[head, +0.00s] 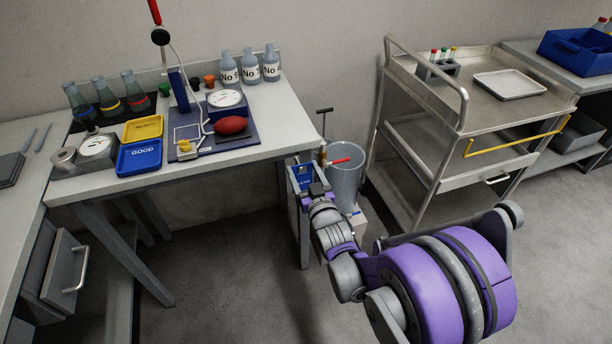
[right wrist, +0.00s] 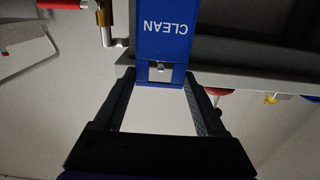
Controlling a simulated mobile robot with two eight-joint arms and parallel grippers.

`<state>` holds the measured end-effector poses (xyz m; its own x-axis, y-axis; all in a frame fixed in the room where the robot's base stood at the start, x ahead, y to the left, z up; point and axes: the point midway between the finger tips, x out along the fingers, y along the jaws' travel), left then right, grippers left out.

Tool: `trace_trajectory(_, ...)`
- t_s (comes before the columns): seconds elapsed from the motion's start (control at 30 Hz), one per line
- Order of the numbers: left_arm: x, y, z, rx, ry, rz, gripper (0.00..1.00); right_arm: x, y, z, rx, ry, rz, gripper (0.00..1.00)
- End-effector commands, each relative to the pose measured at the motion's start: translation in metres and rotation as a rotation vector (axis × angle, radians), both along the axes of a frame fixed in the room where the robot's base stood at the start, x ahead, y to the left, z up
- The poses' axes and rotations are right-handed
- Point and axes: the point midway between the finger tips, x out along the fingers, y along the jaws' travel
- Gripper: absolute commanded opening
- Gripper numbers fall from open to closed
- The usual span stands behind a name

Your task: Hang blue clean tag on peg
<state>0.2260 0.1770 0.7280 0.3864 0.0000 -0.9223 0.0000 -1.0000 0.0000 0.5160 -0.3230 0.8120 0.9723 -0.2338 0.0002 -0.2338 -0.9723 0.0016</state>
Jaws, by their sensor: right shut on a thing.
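The blue CLEAN tag (right wrist: 165,30) is between the fingertips of my right gripper (right wrist: 158,78), which is shut on its near end. The lettering is upside down in the right wrist view. A small metal peg end (right wrist: 160,68) shows at the held end of the tag; I cannot tell whether it passes through a hole there. In the head view my right gripper (head: 316,190) is low beside the right end of the table, and the blue tag (head: 301,175) shows just beyond it. My left gripper is not in view.
A grey bucket (head: 346,178) and a red-handled fitting (head: 337,161) are right of the gripper. The table (head: 275,125) holds bottles, flasks and trays. A metal cart (head: 455,115) stands further right. The floor in front is mostly clear.

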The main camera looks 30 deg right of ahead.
Motion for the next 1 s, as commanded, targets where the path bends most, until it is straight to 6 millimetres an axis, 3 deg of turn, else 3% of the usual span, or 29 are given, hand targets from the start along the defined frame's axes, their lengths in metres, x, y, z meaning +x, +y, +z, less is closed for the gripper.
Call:
trace_trajectory(0.5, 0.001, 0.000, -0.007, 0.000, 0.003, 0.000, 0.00, 0.026, -0.006, -0.008, 0.000, 0.000, 0.000, 0.23)
trace_trajectory(1.0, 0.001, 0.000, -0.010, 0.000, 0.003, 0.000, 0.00, 0.029, -0.007, -0.011, 0.000, 0.000, 0.000, 0.23)
